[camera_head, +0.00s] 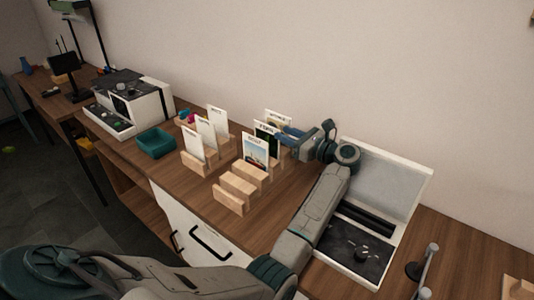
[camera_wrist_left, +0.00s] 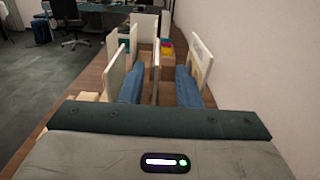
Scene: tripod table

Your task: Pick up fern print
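A dark green card that looks like the fern print (camera_head: 266,138) stands upright in a wooden holder in the head view, partly hidden by the landscape card (camera_head: 255,152) in front of it. My left gripper (camera_head: 290,136) is at its right side, with its blue fingers close to the card's edge. In the left wrist view, the two blue fingers (camera_wrist_left: 160,88) are spread apart. My right gripper is in neither view.
Another card (camera_head: 278,118) stands behind, close to the gripper. Several white cards (camera_head: 205,128) stand in holders to the left. Empty wooden holders (camera_head: 229,198) are in front. A teal tray (camera_head: 156,143) lies left. An open white case (camera_head: 395,172) is right of my wrist, near the wall.

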